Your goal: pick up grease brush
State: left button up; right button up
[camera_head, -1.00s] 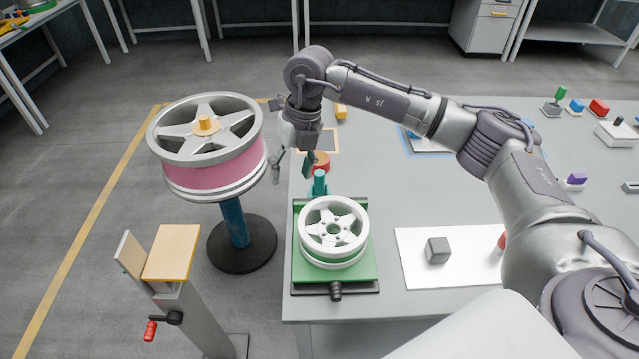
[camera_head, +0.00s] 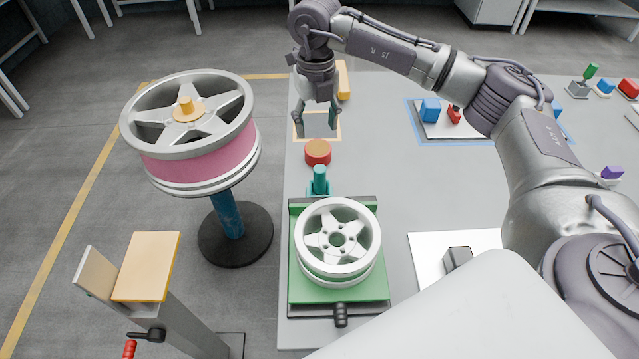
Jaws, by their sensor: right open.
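My right gripper (camera_head: 316,118) points down over the tan-outlined square (camera_head: 317,137) near the table's left edge. Its two dark fingers are apart with nothing seen between them. I cannot make out a grease brush for certain. A yellow-orange object (camera_head: 344,80) lies on the table just behind and right of the gripper, partly hidden by it. A round red tin with an orange-brown top (camera_head: 318,152) stands in front of the gripper, apart from it. My left gripper is out of view.
A larger pink-banded wheel (camera_head: 190,130) stands on a blue pedestal to the left. Blue and red blocks lie on a blue-outlined mat (camera_head: 445,128). The middle tabletop is clear.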

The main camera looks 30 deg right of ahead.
aim_at(320, 177)
notch_tip(320, 177, down, 5)
jog(key=b, duration=0.2)
jog(key=shift+w+f+b, duration=0.1)
jog(key=shift+w+b, duration=0.05)
jog(key=shift+b, duration=0.25)
notch_tip(320, 177, down, 7)
jog(key=shift+d+f+p, duration=0.1)
jog(key=shift+f+p, duration=0.1)
jog(key=shift+p, duration=0.45)
jog(key=f, duration=0.2)
jog(key=f+p, duration=0.1)
jog(key=f, duration=0.1)
jog(key=shift+d+p, duration=0.3)
jog(key=shift+d, duration=0.1)
jog(key=shift+f, duration=0.65)
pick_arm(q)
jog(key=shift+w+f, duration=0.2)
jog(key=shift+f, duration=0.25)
pick_arm(e)
grip_shut()
